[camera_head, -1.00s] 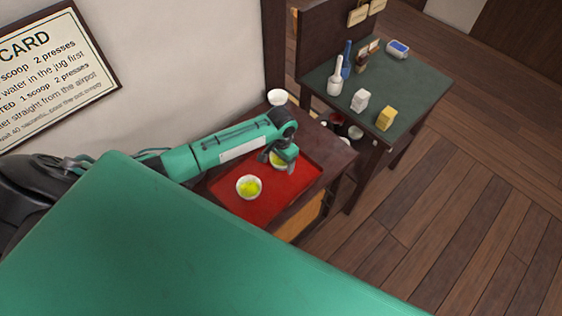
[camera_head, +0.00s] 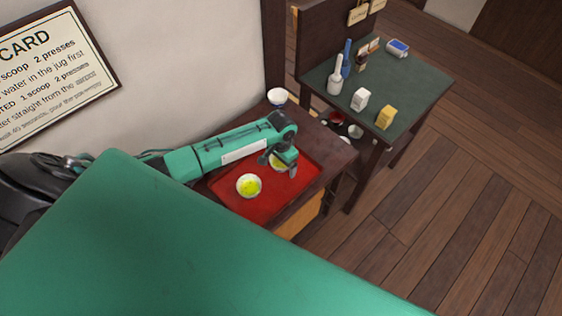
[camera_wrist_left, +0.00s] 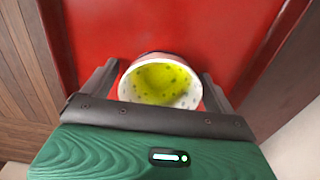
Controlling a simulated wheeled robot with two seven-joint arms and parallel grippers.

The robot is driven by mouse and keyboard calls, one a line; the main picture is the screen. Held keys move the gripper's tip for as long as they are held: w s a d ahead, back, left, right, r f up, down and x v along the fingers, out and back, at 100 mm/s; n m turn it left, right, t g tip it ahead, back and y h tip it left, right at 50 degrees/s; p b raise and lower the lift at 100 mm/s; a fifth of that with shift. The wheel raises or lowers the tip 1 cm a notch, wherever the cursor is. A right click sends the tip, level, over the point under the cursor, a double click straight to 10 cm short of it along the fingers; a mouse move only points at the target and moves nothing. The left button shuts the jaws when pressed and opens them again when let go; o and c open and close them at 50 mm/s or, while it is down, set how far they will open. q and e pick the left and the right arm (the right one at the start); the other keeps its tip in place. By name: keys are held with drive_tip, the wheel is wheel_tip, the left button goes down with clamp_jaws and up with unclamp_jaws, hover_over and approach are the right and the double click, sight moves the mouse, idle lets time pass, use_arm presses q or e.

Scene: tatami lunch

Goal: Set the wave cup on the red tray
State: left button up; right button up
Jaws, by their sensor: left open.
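A white cup with dark specks inside and yellow-green contents sits on the red tray (camera_head: 237,207); this cup (camera_head: 276,164) is partly hidden by my left gripper (camera_head: 283,165) in the head view. In the left wrist view the same cup (camera_wrist_left: 160,84) is between the two open fingers of my left gripper (camera_wrist_left: 159,80), over the red tray (camera_wrist_left: 225,30). A second cup (camera_head: 249,186) with yellow-green contents stands on the tray to the left. I cannot tell which one has the wave pattern. My right gripper is not in view.
A white and dark blue cup (camera_head: 277,97) stands near the wall behind the tray. A green-topped table (camera_head: 400,85) at the right holds a white box (camera_head: 360,98), a yellow box (camera_head: 385,117) and several other items. Bare tray shows around the two cups.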

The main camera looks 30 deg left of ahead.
sight(281, 166)
use_arm(q)
wheel_tip(281, 166, up, 12)
drive_tip(key=b, duration=0.1)
drive_tip(key=shift+r, duration=0.15)
idle(0.6)
